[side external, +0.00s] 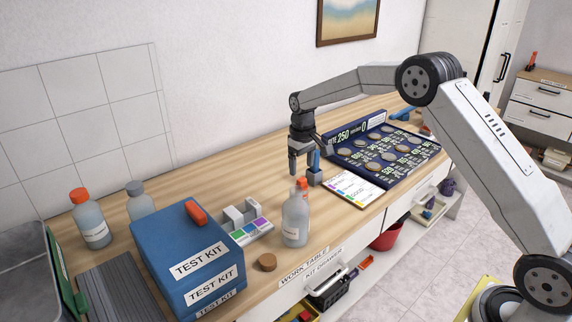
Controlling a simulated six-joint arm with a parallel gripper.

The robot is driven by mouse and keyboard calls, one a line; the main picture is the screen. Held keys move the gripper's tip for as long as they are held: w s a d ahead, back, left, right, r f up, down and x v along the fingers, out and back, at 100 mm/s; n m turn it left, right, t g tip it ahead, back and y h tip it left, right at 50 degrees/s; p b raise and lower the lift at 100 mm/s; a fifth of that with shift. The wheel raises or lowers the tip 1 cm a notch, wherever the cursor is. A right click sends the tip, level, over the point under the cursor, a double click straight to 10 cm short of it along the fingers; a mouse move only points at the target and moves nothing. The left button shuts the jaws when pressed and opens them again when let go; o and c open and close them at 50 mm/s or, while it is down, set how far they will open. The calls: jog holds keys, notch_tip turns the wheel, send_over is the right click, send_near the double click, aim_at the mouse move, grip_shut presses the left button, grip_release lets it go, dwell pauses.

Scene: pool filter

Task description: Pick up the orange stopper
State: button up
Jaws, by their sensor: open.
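My gripper (303,176) points down over the work table, its jaws apart. A small orange stopper (302,183) shows just below and between the fingertips, at the top of a clear bottle (295,220). It looks seated on the bottle neck, but I cannot tell whether the fingers touch it. The bottle stands upright near the table's front edge. Another orange cap (80,195) sits on a bottle at the far left, and an orange piece (196,213) lies on the blue test kit box (170,250).
A colour-strip tray (245,225) and a brown cork (267,262) are left of the bottle. A white chart card (352,188) and a dark sloped board with round discs (385,150) are to the right. The table (235,175) behind the gripper is clear.

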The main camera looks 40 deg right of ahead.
aim_at(302, 179)
jog(key=shift+f, duration=0.25)
jog(key=shift+s+f, duration=0.1)
jog(key=shift+f, duration=2.35)
grip_shut()
